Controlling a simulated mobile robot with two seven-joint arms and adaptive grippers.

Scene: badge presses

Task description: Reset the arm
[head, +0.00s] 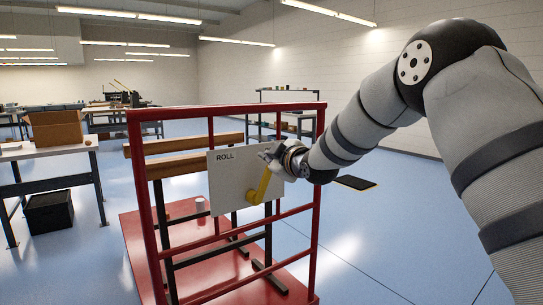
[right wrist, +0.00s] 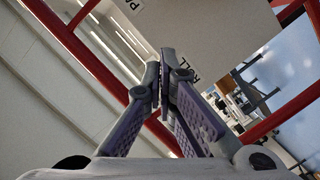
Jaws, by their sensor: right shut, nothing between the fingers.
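My right arm comes in from the right in the head view, and its gripper (head: 268,156) is at the upper right part of a white panel marked ROLL (head: 228,187). A yellow lever (head: 260,186) hangs on the panel just below the gripper. In the right wrist view the two fingers of the gripper (right wrist: 164,88) are closed together with nothing between them. The panel (right wrist: 205,25) fills the top of that view, beyond the fingertips. I cannot tell whether the fingers touch the panel or the lever. My left gripper does not show.
A red frame (head: 226,110) surrounds the panel on a red base (head: 190,222). A table (head: 50,151) with a cardboard box (head: 55,128) stands at the left, a black crate (head: 50,212) below it. A black mat (head: 355,183) lies on the open blue floor.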

